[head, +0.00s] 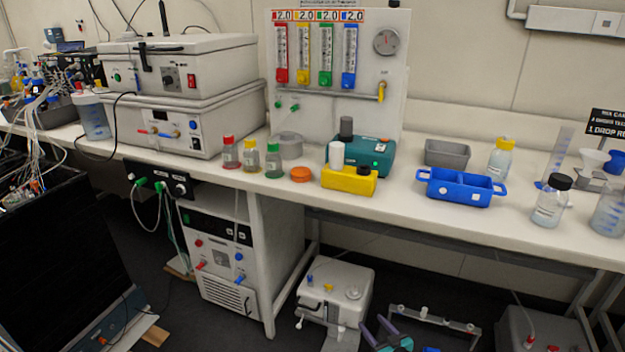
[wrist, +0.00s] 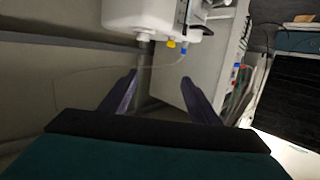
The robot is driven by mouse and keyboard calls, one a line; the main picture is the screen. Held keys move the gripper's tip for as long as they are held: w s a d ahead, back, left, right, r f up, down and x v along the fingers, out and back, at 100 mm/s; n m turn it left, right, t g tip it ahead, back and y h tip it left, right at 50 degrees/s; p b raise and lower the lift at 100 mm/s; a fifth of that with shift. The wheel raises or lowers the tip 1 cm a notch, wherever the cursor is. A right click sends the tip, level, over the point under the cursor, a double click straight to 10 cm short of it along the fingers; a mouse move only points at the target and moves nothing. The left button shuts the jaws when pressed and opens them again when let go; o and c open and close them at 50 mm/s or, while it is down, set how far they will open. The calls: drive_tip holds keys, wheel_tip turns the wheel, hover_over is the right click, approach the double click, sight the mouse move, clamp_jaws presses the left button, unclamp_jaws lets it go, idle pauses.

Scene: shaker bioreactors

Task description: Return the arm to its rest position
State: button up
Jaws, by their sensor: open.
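My gripper (wrist: 160,95) shows in the wrist view with its two dark purple fingers spread wide and nothing between them. In the head view my gripper (head: 381,326) is at the bottom edge, low in front of the bench, with purple fingers and a teal body partly cut off by the frame. A white device with yellow and blue fittings (head: 335,291) stands low to its left. In the wrist view a white device with yellow and blue fittings (wrist: 150,15) lies beyond the fingertips, apart from them as far as I can tell.
The bench (head: 440,228) carries a blue two-part tray (head: 460,198), a yellow rack (head: 349,182), several bottles and stacked white instruments (head: 190,130). A grey frame (head: 435,319) is right of my gripper, under the bench. A black panel (head: 55,250) stands at left. Dark floor shows between.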

drive_tip(key=s+a+f+m+g+h+p, duration=0.1)
drive_tip(key=s+m+g+h+p, duration=0.2)
drive_tip(key=s, duration=0.5)
drive_tip(key=s+f+m+g+h+p, duration=0.1)
drive_tip(key=s+f+g+h, duration=0.1)
drive_tip(key=s+g, duration=0.45)
drive_tip(key=s+a+f+m+g+h+p, duration=0.1)
drive_tip(key=s+g+h+p, duration=0.2)
drive_tip(key=s, duration=0.7)
drive_tip(key=s+a+r+g+y, duration=0.1)
drive_tip(key=s+a+r+g, duration=0.2)
drive_tip(key=s, duration=1.5)
drive_tip(key=g, duration=0.4)
drive_tip(key=shift+y, duration=0.4)
drive_tip(key=shift+o, duration=0.4)
drive_tip(key=shift+g, duration=0.25)
drive_tip(key=shift+c, duration=0.2)
drive_tip(key=c, duration=0.7)
